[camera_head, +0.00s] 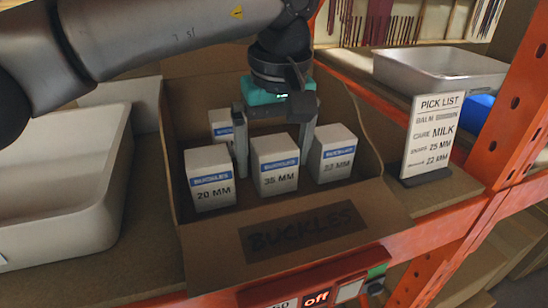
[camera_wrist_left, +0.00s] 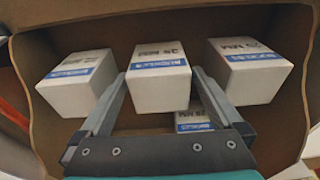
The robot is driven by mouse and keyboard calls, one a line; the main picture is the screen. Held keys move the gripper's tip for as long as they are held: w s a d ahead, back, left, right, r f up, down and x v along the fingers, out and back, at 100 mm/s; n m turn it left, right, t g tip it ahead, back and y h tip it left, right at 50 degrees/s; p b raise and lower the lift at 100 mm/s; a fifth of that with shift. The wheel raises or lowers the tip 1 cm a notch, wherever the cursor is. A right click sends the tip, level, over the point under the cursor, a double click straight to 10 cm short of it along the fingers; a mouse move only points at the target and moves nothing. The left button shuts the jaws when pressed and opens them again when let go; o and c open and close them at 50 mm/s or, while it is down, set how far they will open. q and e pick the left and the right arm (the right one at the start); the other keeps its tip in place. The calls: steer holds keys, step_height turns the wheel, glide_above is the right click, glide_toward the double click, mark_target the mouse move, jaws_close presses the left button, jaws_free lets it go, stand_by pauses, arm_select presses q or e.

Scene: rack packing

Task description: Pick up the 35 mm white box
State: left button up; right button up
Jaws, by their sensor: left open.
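The 35 mm white box (camera_head: 273,166) has a blue "BUCKLES" band and stands upright in the front middle of an open cardboard carton. My left gripper (camera_head: 272,166) points down over it, open, with one finger on each side; I cannot tell whether they touch it. In the left wrist view the box (camera_wrist_left: 158,82) shows between the two fingers (camera_wrist_left: 158,85). My right gripper is in neither view.
In the carton (camera_head: 300,236), the 20 mm box (camera_head: 211,180) stands left, another white box (camera_head: 333,157) right, and a partly hidden one (camera_head: 221,126) behind. A pick list sign (camera_head: 430,135), a grey tray (camera_head: 440,68) and a pale bin (camera_head: 105,190) flank it.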

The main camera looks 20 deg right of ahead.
arm_select(q)
steer(key=shift+w+f, duration=0.1)
steer(key=shift+f, duration=0.55)
steer(key=c, duration=1.5)
steer(key=shift+r, duration=0.2)
